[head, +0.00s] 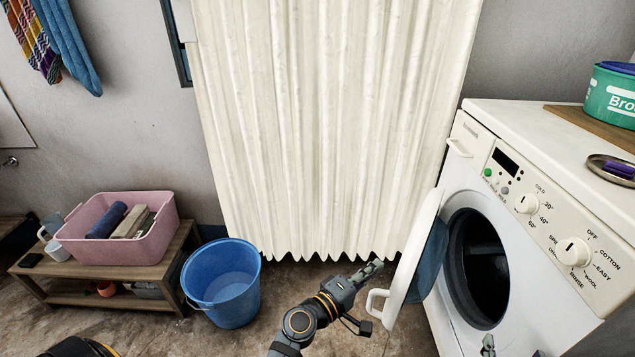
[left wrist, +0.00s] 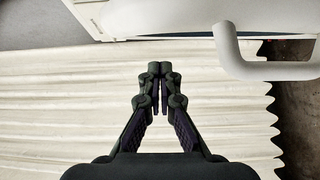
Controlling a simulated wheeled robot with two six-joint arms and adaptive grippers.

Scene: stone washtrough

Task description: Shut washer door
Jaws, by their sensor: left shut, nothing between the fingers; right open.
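The white front-loading washer (head: 545,235) stands at the right in the head view. Its round door (head: 410,255) stands open, swung out to the left of the dark drum opening (head: 480,265). The door handle (head: 376,303) is a white loop on the door's left side; it also shows in the left wrist view (left wrist: 232,55). My left gripper (head: 374,268) is shut and empty, just left of the door and above the handle. In the left wrist view its fingertips (left wrist: 160,68) are together, short of the door edge. My right gripper (head: 514,350) shows only its fingertips at the bottom edge, apart, before the washer.
A white curtain (head: 330,120) hangs behind the door. A blue bucket (head: 222,285) stands on the floor to the left, near a wooden bench (head: 75,280) with a pink basin (head: 150,245). A green tub (head: 610,95) and a small dish (head: 600,162) sit on the washer top.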

